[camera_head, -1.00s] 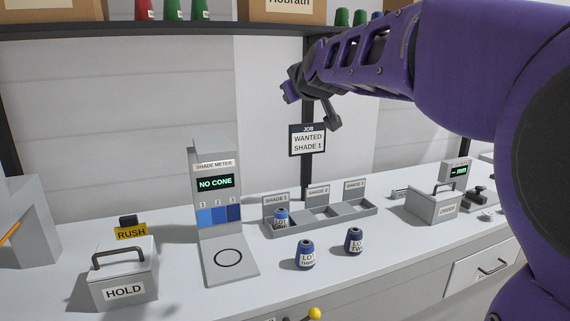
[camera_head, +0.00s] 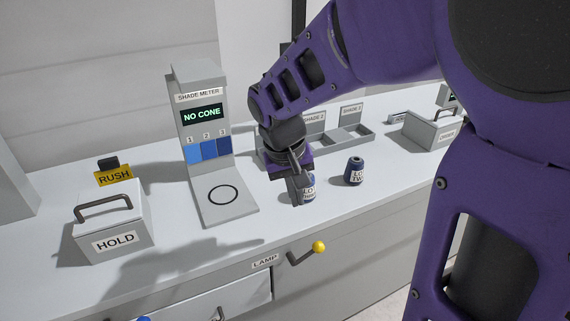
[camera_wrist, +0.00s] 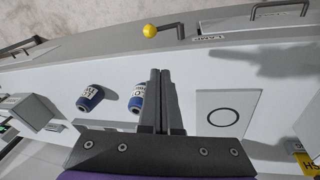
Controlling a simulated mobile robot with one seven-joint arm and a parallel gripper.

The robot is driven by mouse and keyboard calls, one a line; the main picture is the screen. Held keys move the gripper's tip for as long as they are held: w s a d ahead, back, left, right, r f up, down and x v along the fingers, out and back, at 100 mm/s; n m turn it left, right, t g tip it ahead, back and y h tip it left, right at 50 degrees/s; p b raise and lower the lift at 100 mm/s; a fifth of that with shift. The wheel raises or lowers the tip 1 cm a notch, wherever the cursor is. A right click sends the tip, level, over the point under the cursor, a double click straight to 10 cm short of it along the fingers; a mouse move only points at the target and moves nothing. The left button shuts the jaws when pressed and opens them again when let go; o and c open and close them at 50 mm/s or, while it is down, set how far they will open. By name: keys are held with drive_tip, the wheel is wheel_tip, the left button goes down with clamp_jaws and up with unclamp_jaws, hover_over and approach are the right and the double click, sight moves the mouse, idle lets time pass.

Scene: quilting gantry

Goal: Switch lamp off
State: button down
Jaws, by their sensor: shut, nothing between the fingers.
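The lamp switch is a dark lever with a yellow ball knob (camera_head: 319,246), on the front face of the bench right of the LAMP label (camera_head: 265,261). In the wrist view the yellow knob (camera_wrist: 150,31) and its lever are near the top, beyond my fingertips.
The LOT TWO cone (camera_head: 354,171) stands to the right. The shade meter (camera_head: 205,125) reads NO CONE at left, near the HOLD box (camera_head: 115,228). My arm hides part of the shade tray (camera_head: 352,138).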

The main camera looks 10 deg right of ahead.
drive_tip(key=shift+f, duration=0.15)
drive_tip(key=b+x, duration=0.1)
drive_tip(key=x, duration=0.9)
drive_tip(key=shift+d+f+b, duration=0.1)
drive_tip(key=shift+f+b, duration=0.05)
drive_tip(key=shift+b, duration=0.25)
drive_tip(key=shift+s+d+f, duration=0.5)
drive_tip(key=shift+d+f, duration=0.25)
drive_tip(key=shift+f, duration=0.05)
drive_tip(key=shift+s+d+f, duration=0.15)
drive_tip(key=shift+d+f, duration=0.15)
drive_tip(key=shift+f, duration=0.15)
